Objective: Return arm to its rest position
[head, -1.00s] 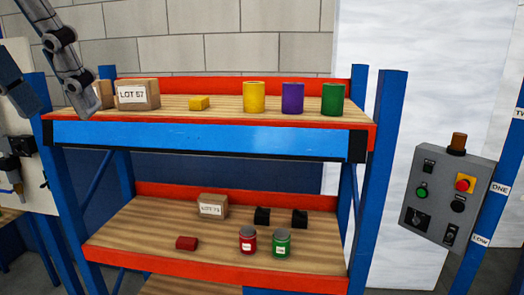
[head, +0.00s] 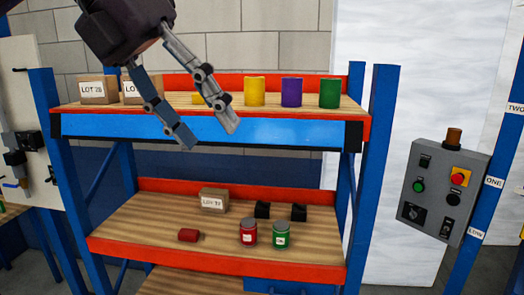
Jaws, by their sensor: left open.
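My left gripper (head: 208,135) comes in from the upper left in the head view. Its two fingers are spread open with nothing between them. The fingertips hang in front of the top shelf's blue front beam (head: 270,130). The fingers partly cover a yellow block (head: 199,99) and a LOT box (head: 138,91) on the top shelf. I cannot tell whether the fingers touch the shelf. My right gripper is not in view.
The top shelf also holds a LOT 28 box (head: 97,90) and yellow (head: 255,92), purple (head: 292,92) and green (head: 330,93) cylinders. Below are a LOT box (head: 213,199), a red block (head: 189,235), red (head: 248,233) and green (head: 281,236) cans, and black blocks (head: 262,210). A control box (head: 444,190) is at right.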

